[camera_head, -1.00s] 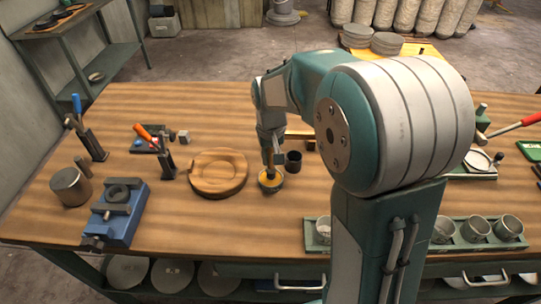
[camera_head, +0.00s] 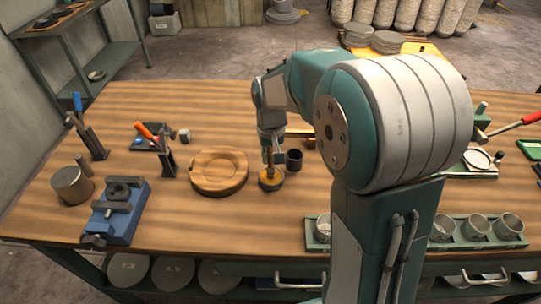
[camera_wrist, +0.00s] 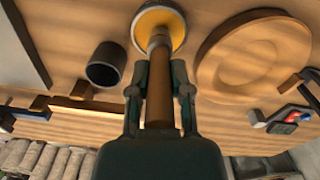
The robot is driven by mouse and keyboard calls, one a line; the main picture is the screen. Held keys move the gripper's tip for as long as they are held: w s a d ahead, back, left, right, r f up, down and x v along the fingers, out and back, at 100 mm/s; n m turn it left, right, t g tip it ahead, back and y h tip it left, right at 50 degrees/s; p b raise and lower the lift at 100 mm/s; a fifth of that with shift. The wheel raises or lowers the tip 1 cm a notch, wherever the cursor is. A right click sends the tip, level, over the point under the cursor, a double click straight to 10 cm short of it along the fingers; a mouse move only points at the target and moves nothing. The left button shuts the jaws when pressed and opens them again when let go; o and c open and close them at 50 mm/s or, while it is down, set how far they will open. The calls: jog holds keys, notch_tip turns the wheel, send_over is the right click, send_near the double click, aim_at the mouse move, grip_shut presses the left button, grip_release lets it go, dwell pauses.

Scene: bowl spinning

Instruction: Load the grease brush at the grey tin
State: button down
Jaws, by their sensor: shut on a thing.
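My gripper (camera_head: 268,153) is shut on the brown handle of the grease brush (camera_head: 269,171). In the wrist view my gripper (camera_wrist: 154,95) has a finger on each side of the brush handle (camera_wrist: 160,75). The brush points down at the grey tin (camera_head: 279,186), a low round tin with yellow grease inside. The tin also shows at the top of the wrist view (camera_wrist: 158,8). The brush's lower end overlaps the yellow; I cannot tell whether it touches the grease or hangs just above it.
A dark cup (camera_head: 294,160) stands close right of the tin. A round wooden piece with a ring-shaped recess (camera_head: 219,173) lies to its left. A blue vise-like block (camera_head: 118,214) and a metal cylinder (camera_head: 70,184) are further left.

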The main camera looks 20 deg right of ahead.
dwell(0.3)
jog(key=shift+r, duration=3.45)
jog(key=shift+s, duration=0.1)
